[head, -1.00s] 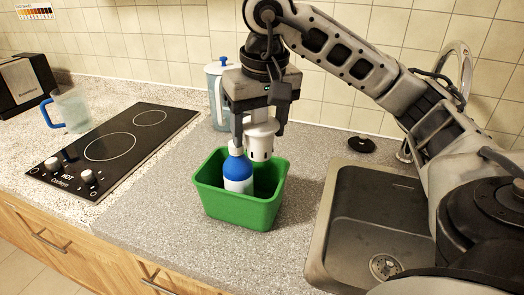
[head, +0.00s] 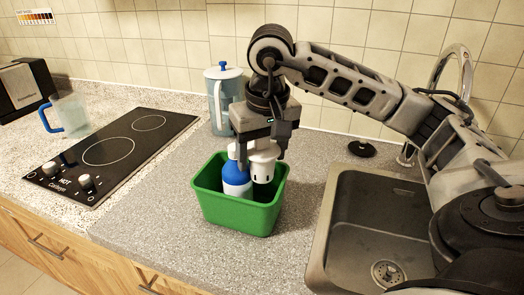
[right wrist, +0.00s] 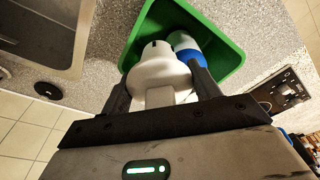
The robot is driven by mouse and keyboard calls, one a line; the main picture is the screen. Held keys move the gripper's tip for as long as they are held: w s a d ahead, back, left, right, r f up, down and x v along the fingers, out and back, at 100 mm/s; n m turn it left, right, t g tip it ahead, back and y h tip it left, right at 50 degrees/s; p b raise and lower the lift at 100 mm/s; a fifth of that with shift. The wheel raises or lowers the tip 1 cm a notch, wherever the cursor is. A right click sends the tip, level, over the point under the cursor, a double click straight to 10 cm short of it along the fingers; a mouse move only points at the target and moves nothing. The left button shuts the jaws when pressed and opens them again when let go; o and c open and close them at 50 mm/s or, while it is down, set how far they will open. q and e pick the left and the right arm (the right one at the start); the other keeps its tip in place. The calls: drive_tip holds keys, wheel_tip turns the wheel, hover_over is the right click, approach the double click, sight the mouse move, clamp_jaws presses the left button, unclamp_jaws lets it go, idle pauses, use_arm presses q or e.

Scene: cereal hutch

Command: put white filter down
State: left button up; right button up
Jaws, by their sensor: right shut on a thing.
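The white filter (head: 263,163) is a white cylinder with small dark slots. In the right wrist view the filter (right wrist: 158,72) sits between the two fingers (right wrist: 160,95) over the bin. I cannot tell whether its bottom touches anything. The green bin (head: 236,214) stands on the grey counter. A blue and white bottle (head: 236,180) stands in the bin, just left of the filter. My left gripper is not in view.
A clear pitcher with a blue lid (head: 222,100) stands behind the bin. A black cooktop (head: 112,155) lies left, with a blue-handled jug (head: 68,114) beyond it. The sink (head: 375,225) is right, with a black disc (head: 362,149) behind it. The counter before the bin is clear.

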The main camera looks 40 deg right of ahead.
sight(266, 153)
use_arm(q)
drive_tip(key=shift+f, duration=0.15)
use_arm(e)
drive_tip(key=shift+f, duration=0.35)
drive_tip(key=shift+r, duration=0.1)
drive_tip(key=o, duration=1)
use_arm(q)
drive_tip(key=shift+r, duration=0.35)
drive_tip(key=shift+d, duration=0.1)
use_arm(e)
drive_tip(key=r+p, duration=0.1)
drive_tip(key=r, duration=0.2)
drive_tip(key=s+r+p, duration=0.1)
drive_tip(key=r, duration=0.3)
drive_tip(key=r+p, duration=0.1)
drive_tip(key=r, duration=0.3)
drive_tip(key=shift+s+a, duration=0.2)
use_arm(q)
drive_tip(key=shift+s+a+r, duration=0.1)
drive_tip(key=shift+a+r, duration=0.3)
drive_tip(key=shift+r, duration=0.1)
use_arm(e)
drive_tip(key=shift+s+r, duration=0.2)
drive_tip(key=shift+r, duration=0.8)
